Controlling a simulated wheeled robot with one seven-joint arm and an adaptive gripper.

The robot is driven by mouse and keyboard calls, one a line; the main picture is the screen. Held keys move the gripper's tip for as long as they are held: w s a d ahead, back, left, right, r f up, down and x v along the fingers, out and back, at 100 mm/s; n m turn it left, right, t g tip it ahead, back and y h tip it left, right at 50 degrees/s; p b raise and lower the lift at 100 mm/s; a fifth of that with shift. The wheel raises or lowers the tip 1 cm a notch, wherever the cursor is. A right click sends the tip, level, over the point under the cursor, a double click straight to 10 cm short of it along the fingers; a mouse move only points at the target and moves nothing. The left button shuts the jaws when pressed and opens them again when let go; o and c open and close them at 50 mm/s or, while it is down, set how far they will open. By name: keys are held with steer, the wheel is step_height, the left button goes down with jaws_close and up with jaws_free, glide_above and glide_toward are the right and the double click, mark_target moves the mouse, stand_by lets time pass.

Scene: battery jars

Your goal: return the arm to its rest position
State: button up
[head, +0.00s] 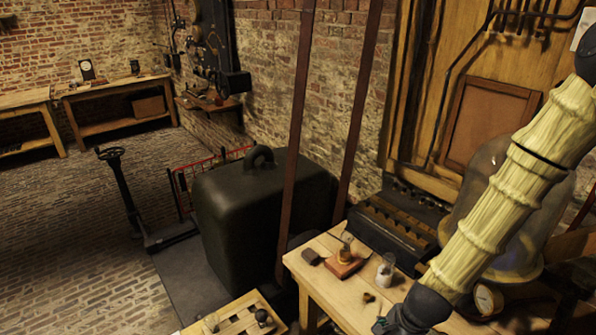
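My arm (515,190) shows in the head view as a pale, ribbed link slanting from the upper right edge down to a dark joint (425,305) at the bottom. The dark part runs out of the frame over the front of a wooden workbench (325,290). My gripper's fingers do not show, so I cannot see whether it holds anything. The arm hides part of a large glass bell jar (480,180) and the right part of the bench.
On the bench are a small glass jar (385,270), a wooden block with a fitting (343,264) and a dark block (311,257). A gauge (488,299) is close to my arm. A big dark weight (250,210) stands to the left. Brick floor (80,230) is open at far left.

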steer(key=s+f+n+h+b, duration=0.1)
steer(key=s+f+n+b, duration=0.2)
steer(key=s+f+n, duration=0.5)
steer(key=s+d+f+n+g+h+b, duration=0.1)
steer(key=s+f+n+b, duration=0.3)
steer(key=s+f+n, duration=0.5)
steer(key=s+f, duration=0.3)
steer(key=f, duration=0.4)
steer(key=shift+s+f+n+g, duration=0.3)
steer(key=shift+s+f, duration=0.05)
